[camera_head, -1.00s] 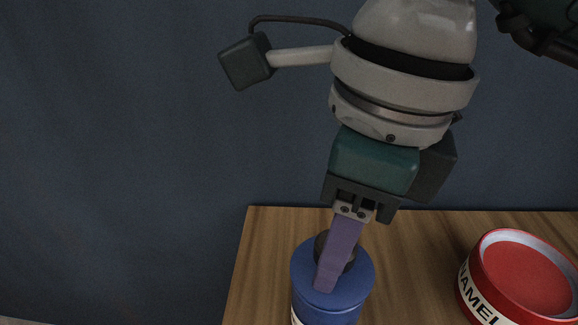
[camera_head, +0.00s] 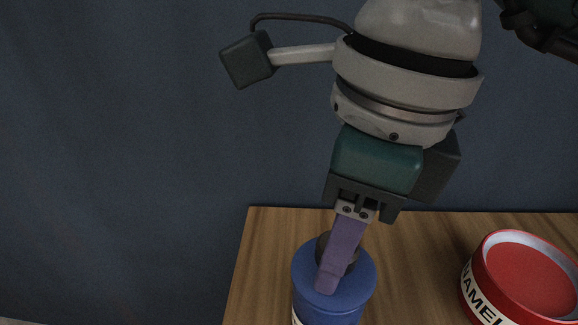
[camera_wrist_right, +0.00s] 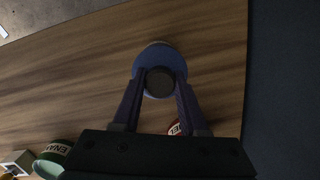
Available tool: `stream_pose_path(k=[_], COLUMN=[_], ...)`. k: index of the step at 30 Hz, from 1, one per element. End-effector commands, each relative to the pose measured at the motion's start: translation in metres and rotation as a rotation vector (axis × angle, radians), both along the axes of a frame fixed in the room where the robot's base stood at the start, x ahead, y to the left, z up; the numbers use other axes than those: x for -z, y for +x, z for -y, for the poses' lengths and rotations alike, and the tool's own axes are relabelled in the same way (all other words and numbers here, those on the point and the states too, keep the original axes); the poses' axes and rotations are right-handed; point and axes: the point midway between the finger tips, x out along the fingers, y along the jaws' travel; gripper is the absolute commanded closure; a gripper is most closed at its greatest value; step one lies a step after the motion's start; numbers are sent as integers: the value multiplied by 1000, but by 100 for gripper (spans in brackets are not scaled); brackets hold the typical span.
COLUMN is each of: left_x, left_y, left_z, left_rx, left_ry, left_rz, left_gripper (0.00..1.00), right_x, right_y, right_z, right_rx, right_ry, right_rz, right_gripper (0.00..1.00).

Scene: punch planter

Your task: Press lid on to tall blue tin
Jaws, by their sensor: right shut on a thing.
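The tall blue tin (camera_head: 324,317) stands at the bottom centre of the head view, its lower part cut off by the picture edge. The blue lid (camera_head: 362,283) with a dark round knob is at the top of the tin. Whether it is fully seated I cannot tell. My right gripper (camera_head: 327,284) reaches down from above, its purple fingers shut on the lid's knob. In the right wrist view the fingers (camera_wrist_right: 160,90) stand either side of the dark knob (camera_wrist_right: 160,82), with the blue lid (camera_wrist_right: 152,53) around it. My left gripper is not in view.
A red enamel tin (camera_head: 527,277) stands to the right on the wooden table (camera_head: 415,240). A green tin (camera_wrist_right: 52,158) shows at the lower left of the wrist view. The table between the blue and red tins is clear.

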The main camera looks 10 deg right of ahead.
Motion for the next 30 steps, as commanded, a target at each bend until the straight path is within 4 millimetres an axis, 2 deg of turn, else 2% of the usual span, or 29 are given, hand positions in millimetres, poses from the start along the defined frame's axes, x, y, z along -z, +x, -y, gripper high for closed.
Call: stream_pose_path(k=[2,3,12,17,24,30], left_x=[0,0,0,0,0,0], left_y=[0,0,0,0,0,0], left_z=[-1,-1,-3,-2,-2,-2], left_rx=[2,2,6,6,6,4], left_ry=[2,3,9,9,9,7], left_rz=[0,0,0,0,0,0], left_gripper=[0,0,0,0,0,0], right_x=[0,0,0,0,0,0], right_y=[0,0,0,0,0,0], right_z=[0,0,0,0,0,0], right_rx=[0,0,0,0,0,0], right_ry=[0,0,0,0,0,0], right_rz=[0,0,0,0,0,0], right_gripper=[100,56,23,23,0,0])
